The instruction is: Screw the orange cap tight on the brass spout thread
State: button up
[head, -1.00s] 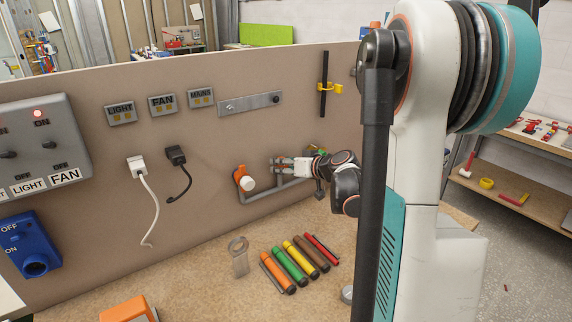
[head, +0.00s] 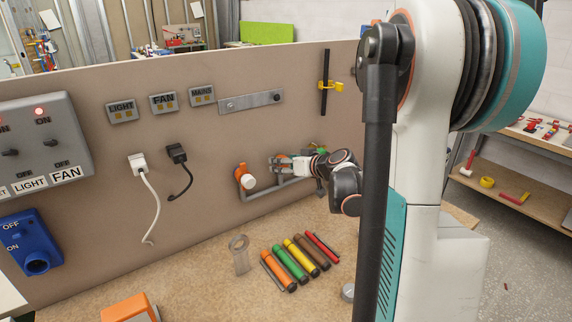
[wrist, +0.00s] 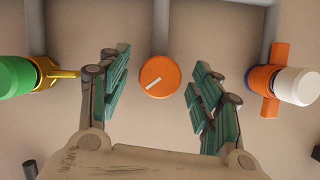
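The orange cap (wrist: 160,77) shows in the wrist view as a round face with a white line slanting up to the right. It sits in front of a grey pipe on the panel. My gripper (wrist: 158,88) is open, with one green-padded finger on each side of the cap and a visible gap on both sides. The brass spout thread is hidden behind the cap, so I cannot tell how far the cap is on. In the head view my gripper (head: 277,165) is at the pipework, and its fingers mostly hide the cap.
A valve with an orange handle and white end (wrist: 297,86) is close on the right in the wrist view. A brass fitting with a green end (wrist: 18,77) is on the left. Coloured cylinders (head: 288,262) lie on the bench below. The panel (head: 215,190) stands close behind.

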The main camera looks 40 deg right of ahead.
jog(key=shift+s, duration=0.1)
jog(key=v, duration=1.1)
jog(key=shift+s+r, duration=0.2)
jog(key=shift+s, duration=0.15)
